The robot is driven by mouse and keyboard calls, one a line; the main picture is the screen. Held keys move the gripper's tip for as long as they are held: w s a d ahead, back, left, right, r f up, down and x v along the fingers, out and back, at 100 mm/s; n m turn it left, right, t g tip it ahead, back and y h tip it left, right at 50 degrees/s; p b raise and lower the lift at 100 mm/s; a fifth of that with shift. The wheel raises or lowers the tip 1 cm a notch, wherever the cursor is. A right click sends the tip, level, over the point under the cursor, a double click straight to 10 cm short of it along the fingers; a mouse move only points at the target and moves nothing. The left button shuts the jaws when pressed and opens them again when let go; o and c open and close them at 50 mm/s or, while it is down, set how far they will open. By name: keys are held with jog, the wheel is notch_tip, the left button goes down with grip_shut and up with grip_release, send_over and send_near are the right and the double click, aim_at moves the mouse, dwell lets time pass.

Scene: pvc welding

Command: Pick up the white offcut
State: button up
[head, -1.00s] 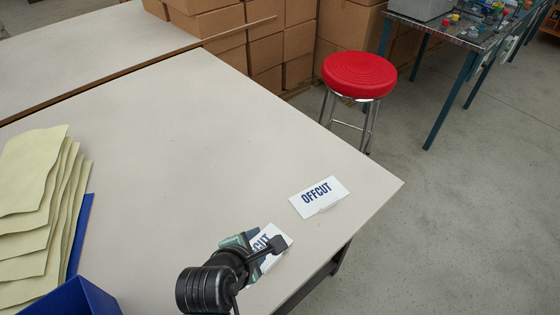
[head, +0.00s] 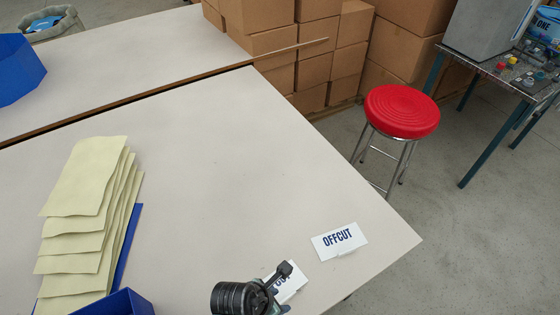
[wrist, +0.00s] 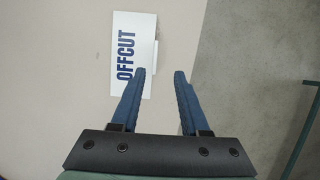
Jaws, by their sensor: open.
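Two white cards lettered OFFCUT lie near the right edge of the pale table in the head view. One white offcut (head: 339,253) is in full view, with a small tab at its lower edge. The second white offcut (head: 293,286) is partly hidden behind my arm. In the wrist view one white offcut (wrist: 147,38) shows ahead and left; I cannot tell which of the two it is. My gripper (wrist: 159,72) is open with nothing held between its blue fingers. Its left fingertip overlaps the offcut's lower right part in the picture.
The table (head: 220,190) is clear in its middle. Yellowish sheets (head: 85,175) and a blue bin (head: 120,302) occupy its left. A red stool (head: 402,110) stands beyond its right edge, with cardboard boxes (head: 330,40) behind. A second table (head: 130,60) lies at the far side.

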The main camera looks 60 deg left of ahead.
aim_at(287, 297)
jog(key=shift+a+b+x, duration=0.15)
jog(key=shift+a+x, duration=0.1)
jog(key=shift+x, duration=1.7)
jog(key=shift+a+b+x, duration=0.15)
jog(key=shift+a+x, duration=0.05)
jog(key=shift+x, duration=1.75)
grip_shut()
